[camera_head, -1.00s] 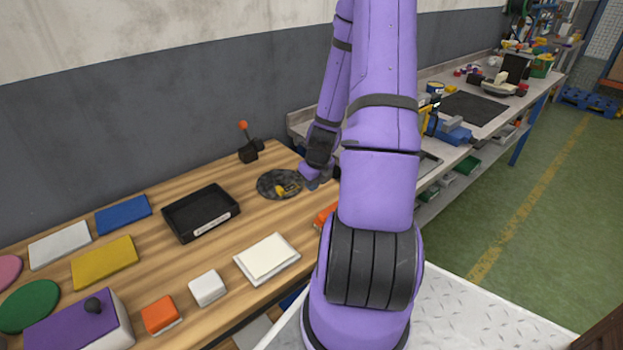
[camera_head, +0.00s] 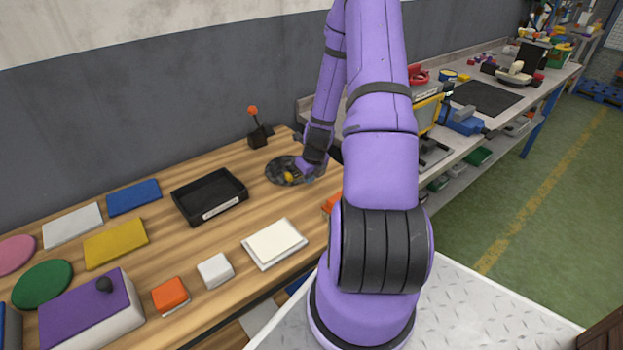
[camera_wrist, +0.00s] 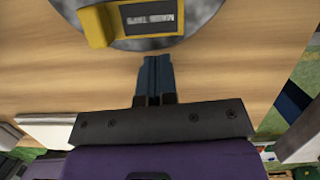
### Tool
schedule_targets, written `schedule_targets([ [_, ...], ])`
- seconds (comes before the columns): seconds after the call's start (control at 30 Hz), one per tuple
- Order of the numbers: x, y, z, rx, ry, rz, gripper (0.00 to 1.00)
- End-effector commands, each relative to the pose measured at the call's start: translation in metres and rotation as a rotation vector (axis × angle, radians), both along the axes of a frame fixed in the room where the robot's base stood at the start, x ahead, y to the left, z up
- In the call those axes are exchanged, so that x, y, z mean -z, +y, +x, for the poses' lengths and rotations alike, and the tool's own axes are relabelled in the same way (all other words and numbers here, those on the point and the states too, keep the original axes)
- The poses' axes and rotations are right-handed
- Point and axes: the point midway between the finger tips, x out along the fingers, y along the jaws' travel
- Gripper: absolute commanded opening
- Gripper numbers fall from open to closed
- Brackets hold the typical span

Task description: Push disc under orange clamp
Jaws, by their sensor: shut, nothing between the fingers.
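The dark mottled disc (camera_head: 278,170) lies flat near the far end of the wooden table, with a yellow piece (camera_head: 290,177) on it. The orange-tipped clamp (camera_head: 257,136), a black block with an upright lever, stands behind and left of the disc. My gripper (camera_head: 309,175) is at the disc's right side; the arm hides part of the disc. In the wrist view, my gripper (camera_wrist: 156,60) is shut and empty, its fingertips just short of the disc's grey rim (camera_wrist: 150,43). The yellow piece (camera_wrist: 96,25) and a dark label are beyond; the clamp is out of that view.
A black tray (camera_head: 210,197) lies left of the disc. A white block (camera_head: 274,243), a small white block (camera_head: 215,270) and an orange block (camera_head: 170,295) are along the front. A metal bench (camera_head: 485,97) stands to the right. Bare wood surrounds the disc's left side.

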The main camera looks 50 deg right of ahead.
Motion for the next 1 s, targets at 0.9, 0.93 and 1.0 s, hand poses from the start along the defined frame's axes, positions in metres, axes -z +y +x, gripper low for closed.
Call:
schedule_targets([
  [0.9,0.000,-0.007,0.044,0.000,0.001,0.001,0.00],
  [0.93,0.000,-0.007,0.044,0.000,0.001,0.001,0.00],
  [1.0,0.000,-0.007,0.044,0.000,0.001,0.001,0.00],
])
